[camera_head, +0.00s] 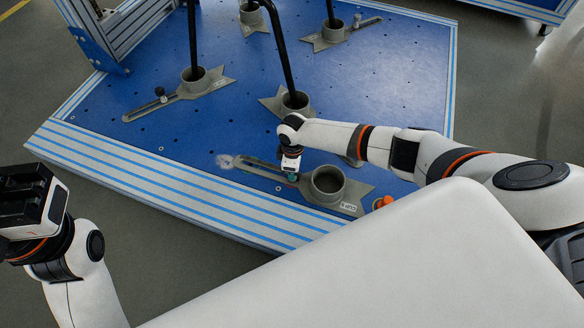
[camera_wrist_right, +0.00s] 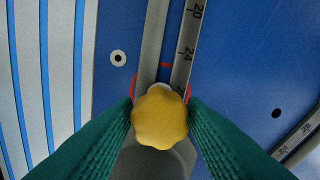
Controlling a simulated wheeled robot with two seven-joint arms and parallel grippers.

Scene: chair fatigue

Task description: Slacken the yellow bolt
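The yellow bolt (camera_wrist_right: 160,117) has a lobed knob and sits on a slotted grey bar (camera_wrist_right: 153,45) in the right wrist view. My right gripper (camera_wrist_right: 161,108) points down at it, its two green fingers against opposite sides of the knob. In the head view my right gripper (camera_head: 291,172) is over the slotted arm of the nearest grey clamp (camera_head: 355,196), just left of its round cup. The bolt is hidden there by the gripper. My left gripper (camera_head: 32,205) is at the far left, off the platform; its fingers cannot be made out.
The blue platform (camera_head: 170,140) has holes and a striped edge. Other clamps (camera_head: 195,82) with black chair legs (camera_head: 277,50) stand behind the right gripper. An orange knob (camera_head: 383,202) lies right of the nearest clamp. The platform's front left is clear. A grey frame (camera_head: 120,30) rises at the back left.

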